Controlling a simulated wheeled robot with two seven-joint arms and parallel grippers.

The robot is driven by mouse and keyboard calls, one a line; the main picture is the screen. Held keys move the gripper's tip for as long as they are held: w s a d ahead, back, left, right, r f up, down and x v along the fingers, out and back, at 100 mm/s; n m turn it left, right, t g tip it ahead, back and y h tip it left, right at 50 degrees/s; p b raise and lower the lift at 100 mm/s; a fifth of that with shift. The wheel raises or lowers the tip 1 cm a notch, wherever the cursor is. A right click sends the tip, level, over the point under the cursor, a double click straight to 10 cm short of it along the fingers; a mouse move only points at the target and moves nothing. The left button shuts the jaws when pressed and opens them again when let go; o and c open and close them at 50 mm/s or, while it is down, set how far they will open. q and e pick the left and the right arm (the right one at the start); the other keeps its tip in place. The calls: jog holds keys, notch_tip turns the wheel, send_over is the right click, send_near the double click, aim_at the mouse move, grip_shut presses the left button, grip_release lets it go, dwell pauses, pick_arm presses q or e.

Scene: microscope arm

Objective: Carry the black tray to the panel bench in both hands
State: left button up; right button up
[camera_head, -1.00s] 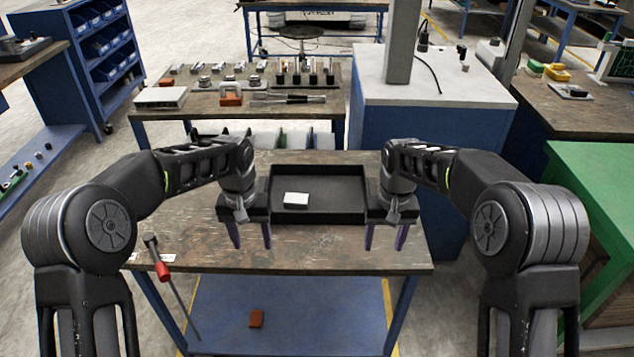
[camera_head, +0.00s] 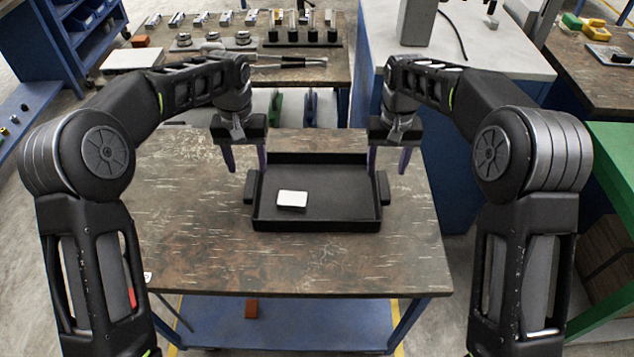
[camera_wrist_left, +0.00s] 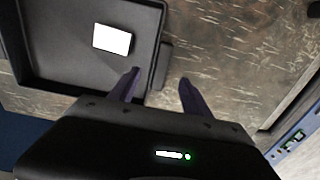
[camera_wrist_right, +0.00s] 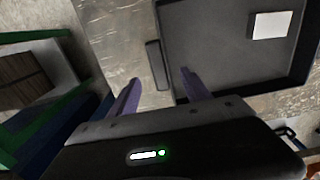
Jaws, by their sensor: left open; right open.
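The black tray (camera_head: 338,200) lies on the worn wooden top of the table in front of me, with a small white block (camera_head: 292,199) inside it. It has a handle on each short side, the left one (camera_head: 251,187) and the right one (camera_head: 382,187). My left gripper (camera_head: 247,160) is open above the tray's left end. In the left wrist view the left handle (camera_wrist_left: 163,66) lies just beyond the gap between the fingers. My right gripper (camera_head: 388,163) is open above the right end. In the right wrist view the right handle (camera_wrist_right: 157,65) lies similarly. Neither gripper holds anything.
The tray's table (camera_head: 330,260) has bare wood around the tray. A cluttered bench (camera_head: 345,70) stands behind it, and a pale-topped blue cabinet (camera_head: 490,55) is at the back right. A green-topped bench (camera_head: 612,160) is at the right edge. A blue shelf rack stands at the far left.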

aim_at(251, 184)
pick_arm(q)
jog(key=shift+f, duration=3.9)
pick_arm(e)
jog(key=shift+f, duration=3.95)
pick_arm(q)
grip_shut()
pick_arm(e)
grip_shut()
pick_arm(q)
jog(key=shift+r, duration=0.1)
pick_arm(e)
jog(key=shift+r, duration=0.1)
